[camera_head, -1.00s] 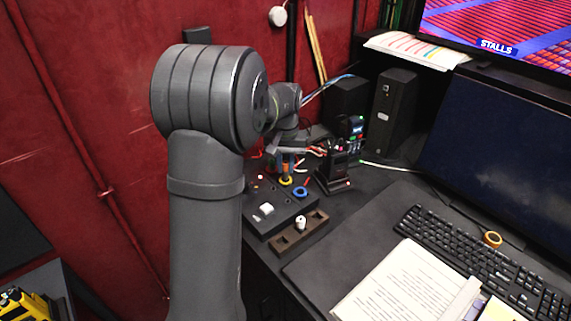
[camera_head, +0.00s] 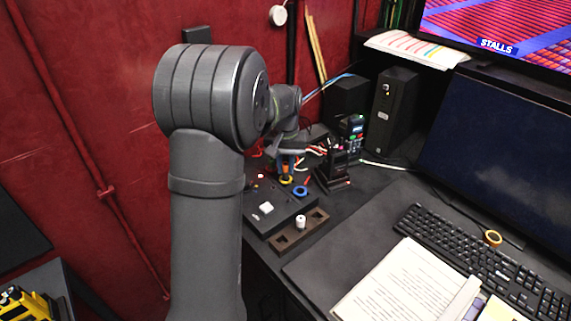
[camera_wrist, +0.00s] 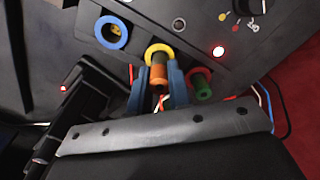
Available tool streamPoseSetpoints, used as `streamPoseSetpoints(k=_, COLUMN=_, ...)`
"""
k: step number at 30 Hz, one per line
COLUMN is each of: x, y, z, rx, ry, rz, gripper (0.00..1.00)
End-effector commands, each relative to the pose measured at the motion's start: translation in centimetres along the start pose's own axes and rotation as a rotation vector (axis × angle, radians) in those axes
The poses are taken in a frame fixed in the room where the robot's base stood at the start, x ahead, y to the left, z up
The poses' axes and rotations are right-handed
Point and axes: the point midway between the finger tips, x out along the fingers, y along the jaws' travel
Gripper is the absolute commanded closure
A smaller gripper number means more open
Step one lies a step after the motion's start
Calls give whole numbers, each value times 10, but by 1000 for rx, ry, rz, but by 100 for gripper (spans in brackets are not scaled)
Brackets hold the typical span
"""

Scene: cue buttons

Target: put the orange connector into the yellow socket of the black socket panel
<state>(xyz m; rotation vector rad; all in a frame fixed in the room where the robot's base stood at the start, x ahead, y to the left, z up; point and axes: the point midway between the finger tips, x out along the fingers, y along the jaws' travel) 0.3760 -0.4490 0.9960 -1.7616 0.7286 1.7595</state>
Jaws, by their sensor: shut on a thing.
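The orange connector (camera_wrist: 158,75) is between the two blue fingers of my gripper (camera_wrist: 159,88), which is shut on it. Its far end overlaps the yellow socket ring (camera_wrist: 152,48) of the black socket panel (camera_wrist: 190,10); I cannot tell how deep it sits. In the head view, my gripper (camera_head: 286,171) is above the yellow socket (camera_head: 286,181) at the panel's far end. The blue socket (camera_wrist: 111,33) beside it is empty. A green connector (camera_wrist: 203,91) stands at the red socket ring (camera_wrist: 195,73), right of my gripper in the wrist view.
A black stand (camera_head: 334,173) with a handheld device (camera_head: 352,130) stands close to the right of my gripper. A dark tray (camera_head: 282,241) with a white piece (camera_head: 300,222) lies in front of the panel. Loose wires run behind my gripper. A keyboard (camera_head: 460,255) lies farther right.

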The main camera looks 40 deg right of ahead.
Motion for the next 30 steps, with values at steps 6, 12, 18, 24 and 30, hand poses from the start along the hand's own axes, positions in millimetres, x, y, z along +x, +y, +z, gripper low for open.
streamPoseSetpoints(k=6, x=5, y=0, z=0, rx=0, ry=0, rz=0, gripper=100)
streamPoseSetpoints(k=12, x=6, y=0, z=0, rx=0, ry=1, rz=0, gripper=100)
streamPoseSetpoints(k=18, x=6, y=0, z=0, rx=0, ry=0, rz=0, gripper=100)
streamPoseSetpoints(k=24, x=7, y=0, z=0, rx=0, ry=0, rz=0, gripper=100)
streamPoseSetpoints(k=30, x=11, y=0, z=0, rx=0, ry=0, rz=0, gripper=100)
